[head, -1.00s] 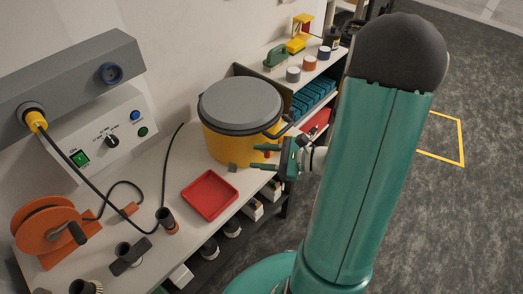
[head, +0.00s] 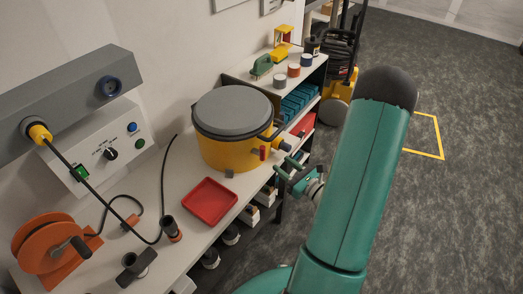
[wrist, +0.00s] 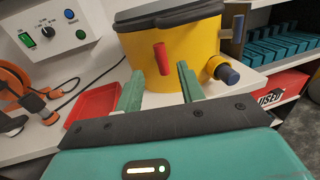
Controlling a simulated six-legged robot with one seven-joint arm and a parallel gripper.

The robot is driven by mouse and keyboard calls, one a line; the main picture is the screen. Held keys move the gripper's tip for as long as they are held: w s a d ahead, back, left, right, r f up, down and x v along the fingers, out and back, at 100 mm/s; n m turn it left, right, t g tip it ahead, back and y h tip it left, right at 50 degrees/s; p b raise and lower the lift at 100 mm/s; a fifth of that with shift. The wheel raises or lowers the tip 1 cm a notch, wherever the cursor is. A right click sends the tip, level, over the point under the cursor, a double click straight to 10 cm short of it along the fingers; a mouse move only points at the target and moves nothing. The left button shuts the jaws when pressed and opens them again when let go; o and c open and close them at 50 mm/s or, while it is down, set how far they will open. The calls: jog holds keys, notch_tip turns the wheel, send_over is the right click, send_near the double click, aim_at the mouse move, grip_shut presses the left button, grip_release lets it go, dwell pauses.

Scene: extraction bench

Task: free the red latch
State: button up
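The red latch (head: 263,153) is a short upright red bar on the front of a yellow drum (head: 218,150) with a grey lid (head: 234,108). In the wrist view the red latch (wrist: 161,58) stands against the yellow wall below the dark lid rim. My gripper (head: 284,165) is in front of the drum, to the right of the latch in the head view. In the wrist view its two green fingers (wrist: 160,78) are apart and empty, with the latch seen between and beyond their tips. The fingers appear clear of the latch.
A blue-capped spout (wrist: 226,72) sticks out of the drum to the right of the latch. A red tray (head: 210,203) lies on the bench in front of the drum. An orange reel (head: 48,245) and cable are at the left. The floor right of the bench is open.

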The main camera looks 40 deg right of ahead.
aim_at(262, 147)
jog(key=w, duration=0.3)
jog(key=w+a, duration=0.1)
jog(key=w, duration=0.6)
jog(key=shift+w+a, duration=0.25)
jog(key=shift+w, duration=0.15)
grip_shut()
